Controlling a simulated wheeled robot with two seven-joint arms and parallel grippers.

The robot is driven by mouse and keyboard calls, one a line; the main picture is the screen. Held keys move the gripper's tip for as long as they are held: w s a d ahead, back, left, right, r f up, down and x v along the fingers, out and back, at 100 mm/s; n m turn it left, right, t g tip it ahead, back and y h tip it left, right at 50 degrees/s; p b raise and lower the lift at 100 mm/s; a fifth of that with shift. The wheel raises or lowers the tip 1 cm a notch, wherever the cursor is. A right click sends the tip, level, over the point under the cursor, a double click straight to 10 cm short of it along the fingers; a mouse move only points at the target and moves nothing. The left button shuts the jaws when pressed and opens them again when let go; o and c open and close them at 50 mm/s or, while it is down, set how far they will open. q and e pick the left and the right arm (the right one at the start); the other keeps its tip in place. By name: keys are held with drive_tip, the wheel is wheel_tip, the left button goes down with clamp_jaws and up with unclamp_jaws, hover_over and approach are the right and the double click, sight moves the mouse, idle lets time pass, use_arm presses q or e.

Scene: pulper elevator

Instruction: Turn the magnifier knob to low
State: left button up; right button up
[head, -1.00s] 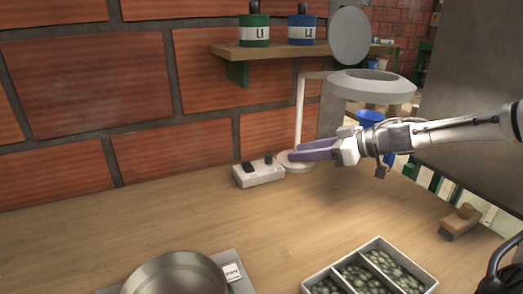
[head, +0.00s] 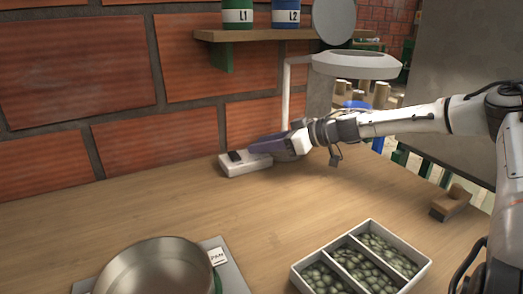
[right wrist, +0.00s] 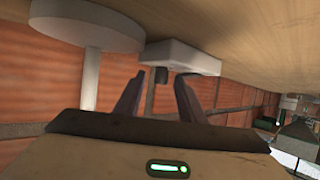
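The magnifier lamp (head: 356,66) stands at the back by the brick wall, on a thin white post. Its round base shows in the right wrist view (right wrist: 85,28). A white control box (head: 240,168) sits beside it on the table and also shows in the right wrist view (right wrist: 185,55). One black control (head: 235,155) shows on its left part; the right part is hidden by my gripper. My right gripper (head: 256,147) is at the box's top right, purple fingers apart. In the right wrist view, a dark knob (right wrist: 162,76) shows between the fingertips (right wrist: 159,77); contact is unclear. My left gripper is out of view.
A metal pan (head: 158,270) stands at the front left. A divided white tray (head: 300,275) of green beans is at the front middle. A wooden stamp-like block (head: 450,203) lies at the right. A shelf (head: 270,34) with tins hangs above. The middle table is clear.

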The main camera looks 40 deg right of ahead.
drive_tip(key=shift+w+a+f, duration=0.15)
drive_tip(key=shift+w, duration=0.15)
